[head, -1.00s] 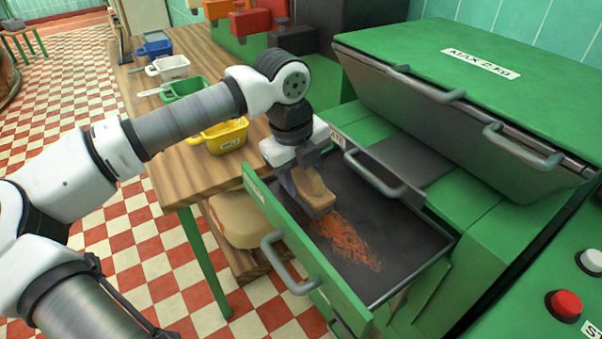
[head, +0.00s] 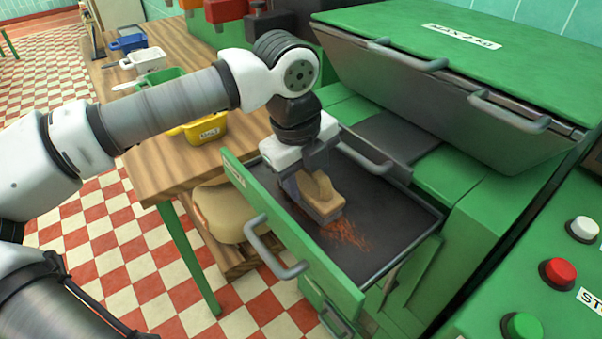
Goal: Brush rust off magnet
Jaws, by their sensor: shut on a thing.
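The open drawer (head: 395,235) of the green machine has a dark flat plate inside, which I take to be the magnet (head: 385,212). Orange-brown rust (head: 348,236) lies in a small streaky patch on it, just right of and below the brush. My gripper (head: 309,180) is shut on a wooden-backed brush (head: 323,192) and holds it low over the plate, at the left part of the drawer. The brush's lower edge seems to touch the plate beside the rust. The bristle tips and the plate behind the gripper are partly hidden.
The drawer front with its handle (head: 268,250) stands up on the near side. The machine's heavy lid (head: 450,90) is above right. A wooden table (head: 160,165) with yellow (head: 205,130), green, white and blue tubs is left. A sack (head: 222,212) sits beneath. Buttons (head: 558,272) are at right.

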